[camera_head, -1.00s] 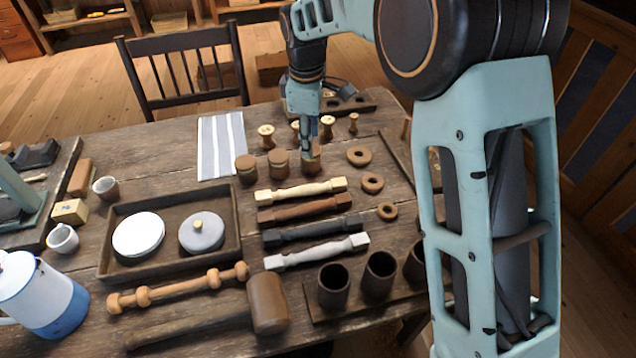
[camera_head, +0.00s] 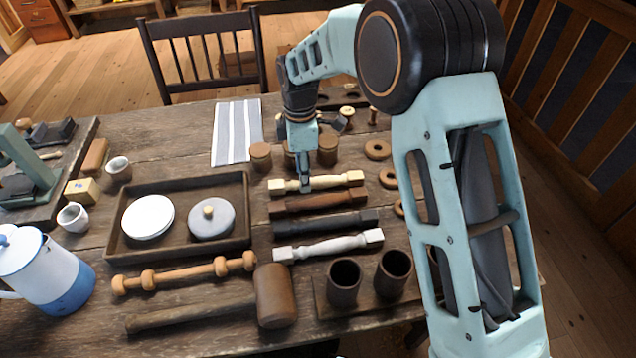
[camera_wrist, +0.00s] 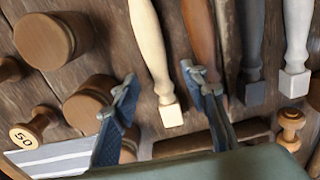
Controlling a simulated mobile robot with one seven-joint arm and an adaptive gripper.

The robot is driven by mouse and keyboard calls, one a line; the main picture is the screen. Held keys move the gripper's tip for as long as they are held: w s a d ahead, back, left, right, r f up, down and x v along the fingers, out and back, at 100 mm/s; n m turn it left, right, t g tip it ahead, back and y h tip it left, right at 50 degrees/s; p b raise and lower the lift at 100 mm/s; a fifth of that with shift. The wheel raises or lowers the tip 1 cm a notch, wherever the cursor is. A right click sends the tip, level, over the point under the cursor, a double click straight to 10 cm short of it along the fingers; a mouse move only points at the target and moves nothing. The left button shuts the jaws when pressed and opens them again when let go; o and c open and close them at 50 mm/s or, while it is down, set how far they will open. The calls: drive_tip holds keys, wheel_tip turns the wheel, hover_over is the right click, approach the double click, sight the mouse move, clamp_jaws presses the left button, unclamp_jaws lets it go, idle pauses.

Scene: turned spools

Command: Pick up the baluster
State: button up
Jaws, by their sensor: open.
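Several balusters lie side by side on the table: a cream one (camera_head: 338,181), a brown one (camera_head: 325,201), a dark grey one (camera_head: 330,224) and a white one (camera_head: 330,246). My gripper (camera_head: 305,187) is open, with its fingertips at the cream baluster and hiding a little of it. In the wrist view my open fingers (camera_wrist: 163,100) stand on either side of the cream baluster's square end (camera_wrist: 171,114). The right finger overlaps the brown baluster (camera_wrist: 201,35) in that view. I cannot tell whether any finger touches wood.
Round wooden jars (camera_head: 327,150) stand just behind the cream baluster, and wooden rings (camera_head: 378,149) lie to the right. Dark cups (camera_head: 344,283) and a mallet (camera_head: 273,296) are in front. A tray (camera_head: 247,215) with lidded pieces lies to the left.

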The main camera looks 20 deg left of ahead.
wheel_tip(320, 180, down, 3)
drive_tip(key=shift+r, duration=0.15)
drive_tip(key=shift+c, duration=0.6)
clamp_jaws()
drive_tip(key=shift+r, duration=0.15)
